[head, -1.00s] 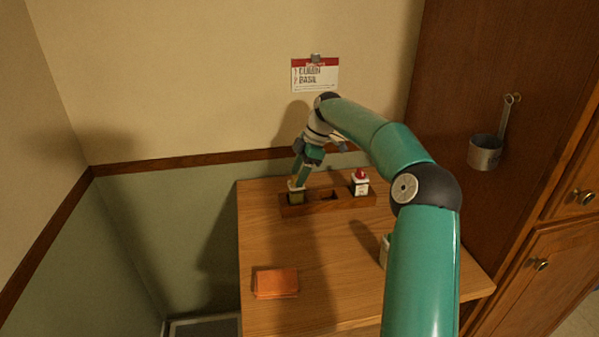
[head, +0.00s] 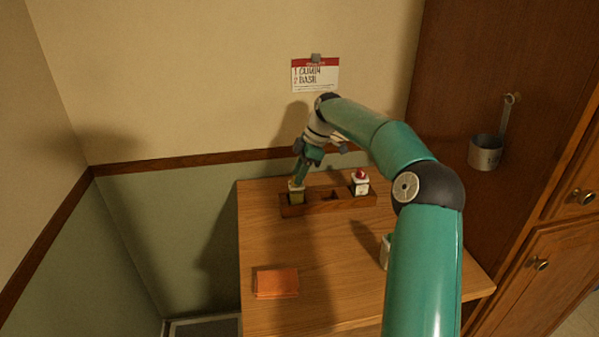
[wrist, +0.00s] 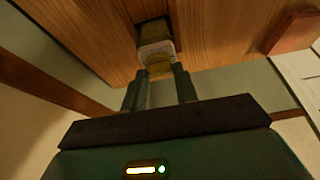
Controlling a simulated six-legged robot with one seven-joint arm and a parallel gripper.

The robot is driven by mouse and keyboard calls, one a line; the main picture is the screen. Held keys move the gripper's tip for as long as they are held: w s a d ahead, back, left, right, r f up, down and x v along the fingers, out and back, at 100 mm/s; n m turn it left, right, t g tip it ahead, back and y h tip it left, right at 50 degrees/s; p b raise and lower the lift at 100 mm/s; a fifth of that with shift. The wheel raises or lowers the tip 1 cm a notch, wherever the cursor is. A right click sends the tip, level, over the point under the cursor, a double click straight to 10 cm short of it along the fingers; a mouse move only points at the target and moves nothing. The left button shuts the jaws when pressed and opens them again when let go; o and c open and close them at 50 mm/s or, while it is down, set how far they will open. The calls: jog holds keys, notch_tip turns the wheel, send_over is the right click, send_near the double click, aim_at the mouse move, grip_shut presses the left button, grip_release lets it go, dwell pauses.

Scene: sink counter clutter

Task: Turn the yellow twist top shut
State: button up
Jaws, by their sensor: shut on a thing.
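A jar (head: 296,197) with an olive-yellow body and a pale collar stands in the left slot of a wooden rack (head: 325,207). Its yellow twist top (wrist: 159,68) shows in the wrist view between my fingertips. My gripper (head: 298,181) points down onto the jar from above and is shut on the yellow top. The fingers hide most of the top in the head view. I cannot tell how far the top is turned.
A white jar with a red top (head: 360,181) stands at the rack's right end; the middle slot looks empty. A pale item (head: 385,252) is partly behind my arm. A metal ladle (head: 486,150) hangs at right.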

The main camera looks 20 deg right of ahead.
jog(key=shift+m, duration=0.6)
jog(key=shift+s+m+t, duration=0.1)
jog(key=shift+m+t, duration=0.4)
jog(key=shift+m, duration=0.3)
jog(key=shift+m+h, duration=0.4)
jog(key=shift+m, duration=0.3)
jog(key=shift+s+a+m+t+h, duration=0.15)
jog(key=shift+m+t, duration=0.3)
jog(key=shift+m, duration=0.55)
jog(key=shift+s+m+t+h, duration=0.1)
jog(key=shift+m+t+h, duration=0.25)
jog(key=shift+m, duration=0.65)
dwell(0.9)
dwell(0.9)
jog(key=o, duration=1)
